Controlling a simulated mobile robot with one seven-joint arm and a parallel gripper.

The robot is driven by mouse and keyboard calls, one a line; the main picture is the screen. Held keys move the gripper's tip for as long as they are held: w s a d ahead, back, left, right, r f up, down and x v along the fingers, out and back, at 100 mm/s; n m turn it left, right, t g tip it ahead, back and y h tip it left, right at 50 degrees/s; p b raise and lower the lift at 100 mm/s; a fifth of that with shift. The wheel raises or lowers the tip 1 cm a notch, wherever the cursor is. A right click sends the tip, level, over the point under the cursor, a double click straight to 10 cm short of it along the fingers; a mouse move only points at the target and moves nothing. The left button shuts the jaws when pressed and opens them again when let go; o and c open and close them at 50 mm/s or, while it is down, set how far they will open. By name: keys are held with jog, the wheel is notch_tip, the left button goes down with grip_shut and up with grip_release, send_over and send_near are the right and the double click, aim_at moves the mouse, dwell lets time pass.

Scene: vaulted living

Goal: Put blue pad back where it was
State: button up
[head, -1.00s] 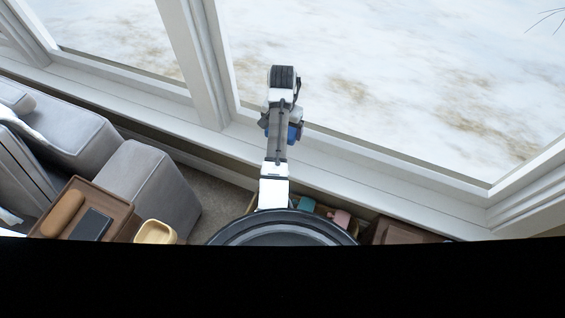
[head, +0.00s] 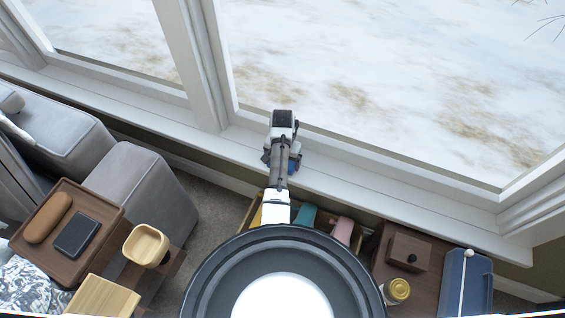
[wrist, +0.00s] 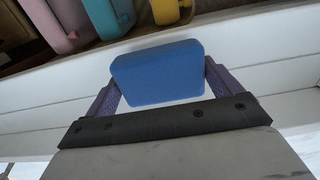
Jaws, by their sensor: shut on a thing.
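The blue pad (wrist: 157,75) is a flat blue block between the two purple fingers of my gripper (wrist: 160,88) in the wrist view. The fingers press on its left and right sides. In the head view my gripper (head: 292,164) is at the window sill, with a bit of the blue pad (head: 292,168) showing beside the arm. The wrist view shows the pad against the white sill. I cannot tell whether it touches the sill.
A bin (head: 246,214) with yellow, teal and pink items stands below the sill. Right of it a brown cabinet (head: 380,270) bears a wooden box (head: 408,252) and a jar (head: 397,291). A grey sofa (head: 140,195) and brown tray (head: 100,212) are left.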

jog(key=shift+f, duration=1.05)
jog(key=shift+f, duration=0.1)
jog(key=o, duration=0.6)
notch_tip(320, 180, up, 12)
jog(key=shift+r+b, duration=0.15)
jog(key=shift+b, duration=0.3)
jog(key=shift+w, duration=0.1)
